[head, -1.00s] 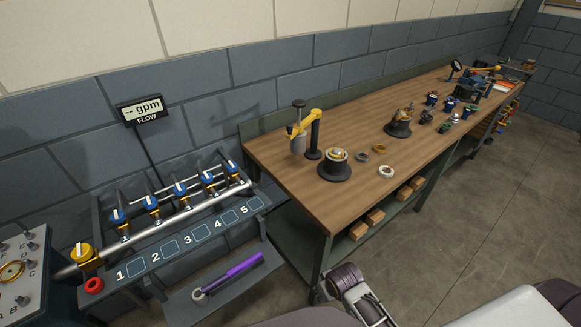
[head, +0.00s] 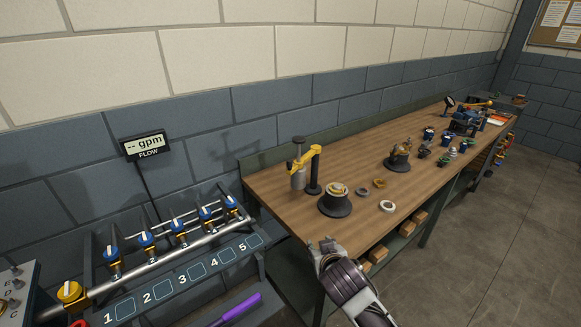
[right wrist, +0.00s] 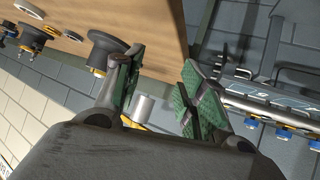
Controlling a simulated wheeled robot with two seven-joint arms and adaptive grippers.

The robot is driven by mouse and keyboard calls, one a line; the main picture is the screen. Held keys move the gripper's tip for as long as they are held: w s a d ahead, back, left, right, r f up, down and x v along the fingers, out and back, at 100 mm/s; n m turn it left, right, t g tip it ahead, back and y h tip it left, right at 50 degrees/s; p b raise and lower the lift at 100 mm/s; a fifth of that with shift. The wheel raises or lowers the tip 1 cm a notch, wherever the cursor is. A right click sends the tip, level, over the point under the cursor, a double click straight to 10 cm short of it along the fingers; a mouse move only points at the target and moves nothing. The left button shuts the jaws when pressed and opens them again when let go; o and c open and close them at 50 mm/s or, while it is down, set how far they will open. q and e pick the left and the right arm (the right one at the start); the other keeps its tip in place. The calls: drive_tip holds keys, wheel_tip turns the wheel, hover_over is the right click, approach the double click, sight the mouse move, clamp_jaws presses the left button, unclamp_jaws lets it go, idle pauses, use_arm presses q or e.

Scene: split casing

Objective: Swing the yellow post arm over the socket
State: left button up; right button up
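The yellow post arm (head: 305,158) reaches left and toward the wall from the top of a black post (head: 315,172). A grey cylinder (head: 298,177) hangs under its outer end. The socket (head: 336,200), a black round base with a ringed top, stands to the right of the post, and the yellow arm is not over it. My right gripper (head: 324,252) is at the bench's front edge, apart from these. In the right wrist view its green-padded fingers (right wrist: 158,95) are spread and empty, with the grey cylinder (right wrist: 147,108) visible beyond. My left gripper is not in view.
Loose rings (head: 388,206) lie right of the socket on the wooden bench (head: 290,207). Another black-based assembly (head: 398,162) and several small parts stand farther along. A valve rack (head: 185,272) with blue-handled valves is at left. Wooden blocks (head: 408,228) sit below the bench top.

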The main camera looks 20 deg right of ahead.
sight(290, 163)
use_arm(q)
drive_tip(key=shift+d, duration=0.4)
use_arm(e)
drive_tip(key=w+a+r+t, duration=0.1)
drive_tip(key=w+r+t, duration=0.2)
drive_tip(key=r, duration=0.4)
drive_tip(key=w+a+r+t, duration=0.2)
drive_tip(key=w+r+t, duration=0.2)
drive_tip(key=w+r, duration=0.2)
wheel_tip(290, 163, up, 2)
drive_tip(key=shift+w+a+r+y, duration=0.25)
drive_tip(key=shift+w+y, duration=0.05)
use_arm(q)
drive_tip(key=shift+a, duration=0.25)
use_arm(e)
drive_tip(key=shift+w, duration=0.1)
